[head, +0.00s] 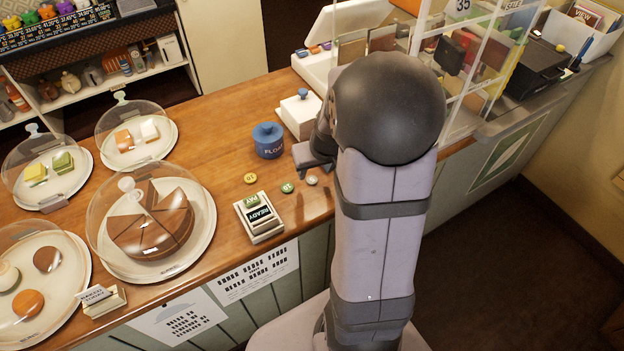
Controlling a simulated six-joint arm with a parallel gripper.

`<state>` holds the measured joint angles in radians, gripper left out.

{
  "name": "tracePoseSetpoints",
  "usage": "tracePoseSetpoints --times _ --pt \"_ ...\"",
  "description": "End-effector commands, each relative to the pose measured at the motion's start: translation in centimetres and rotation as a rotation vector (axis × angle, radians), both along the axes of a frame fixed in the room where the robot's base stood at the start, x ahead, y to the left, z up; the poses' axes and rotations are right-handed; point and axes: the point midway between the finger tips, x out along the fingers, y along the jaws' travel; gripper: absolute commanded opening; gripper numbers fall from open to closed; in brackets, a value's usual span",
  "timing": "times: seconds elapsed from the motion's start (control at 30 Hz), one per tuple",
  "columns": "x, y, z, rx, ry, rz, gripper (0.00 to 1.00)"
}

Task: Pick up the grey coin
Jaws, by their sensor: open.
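The grey coin (312,180) lies flat on the wooden counter, near its front edge and just left of my arm. A green coin (287,187) lies to its left, and a yellow coin (250,178) lies further left. My gripper (305,158) is open above the counter, a little behind the grey coin and apart from it. My arm hides much of the gripper, and I see nothing held in it.
Glass cake domes (151,222) fill the counter's left part. A clear partition (478,70) rises at right.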

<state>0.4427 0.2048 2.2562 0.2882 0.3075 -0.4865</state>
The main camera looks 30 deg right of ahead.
Motion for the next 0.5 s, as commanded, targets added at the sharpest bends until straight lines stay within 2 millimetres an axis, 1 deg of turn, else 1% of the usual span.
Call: tracePoseSetpoints --times 0.17,0.4,0.5 --pt "0.3 0.0 -1.4 0.004 0.005 -0.001 0.46" --pt "1.3 -0.2 -4.0 0.003 0.003 0.000 0.46" --pt "1.6 -0.3 -4.6 0.001 0.002 -0.001 0.46"
